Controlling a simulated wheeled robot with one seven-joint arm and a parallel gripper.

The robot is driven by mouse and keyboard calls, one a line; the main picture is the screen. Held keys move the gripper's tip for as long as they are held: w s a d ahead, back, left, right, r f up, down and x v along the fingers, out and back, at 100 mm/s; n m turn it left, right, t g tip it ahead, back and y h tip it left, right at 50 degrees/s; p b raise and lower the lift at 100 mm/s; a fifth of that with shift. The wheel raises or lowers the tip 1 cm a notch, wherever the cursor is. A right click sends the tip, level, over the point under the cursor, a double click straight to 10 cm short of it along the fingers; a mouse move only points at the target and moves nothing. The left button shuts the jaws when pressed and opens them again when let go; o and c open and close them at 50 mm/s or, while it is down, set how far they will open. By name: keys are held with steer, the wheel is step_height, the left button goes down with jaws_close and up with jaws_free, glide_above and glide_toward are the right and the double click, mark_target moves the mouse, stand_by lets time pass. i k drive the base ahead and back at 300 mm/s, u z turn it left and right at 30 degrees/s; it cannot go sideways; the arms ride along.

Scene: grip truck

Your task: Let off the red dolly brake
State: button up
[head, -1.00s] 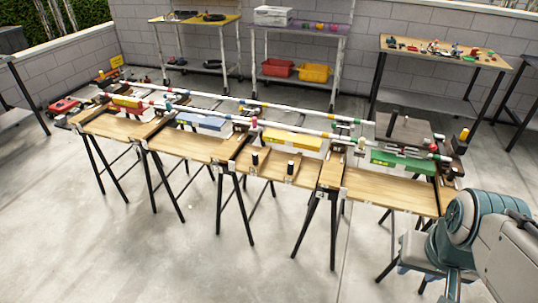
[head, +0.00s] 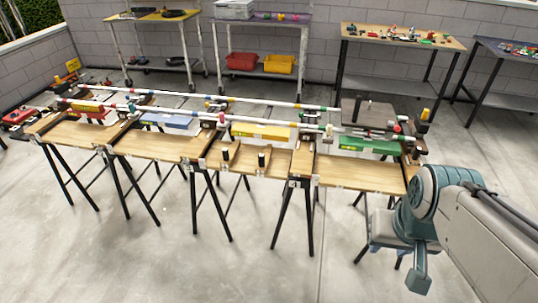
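A dolly with a dark flat deck (head: 352,112) stands at the right end of a long track of white pipes (head: 250,100). A small red part (head: 397,128) shows at its right side, beside an orange-topped post (head: 424,115). Whether that is the brake, and how it is set, is too small to tell. Another red item (head: 18,116) lies at the far left end of the track. My teal and grey arm is at the lower right, apart from the dolly. I cannot make out my gripper's fingers.
Wooden benches (head: 360,175) on black trestle legs carry red, blue, yellow (head: 262,131) and green (head: 368,145) blocks. Shelves and a table of small parts (head: 400,38) line the wall. The floor in front is clear.

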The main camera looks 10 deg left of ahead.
mark_target(397, 129)
steer(key=z, duration=1.15)
steer(key=k, duration=1)
steer(key=u, duration=0.7)
steer(key=i, duration=2.1)
steer(key=u, duration=0.4)
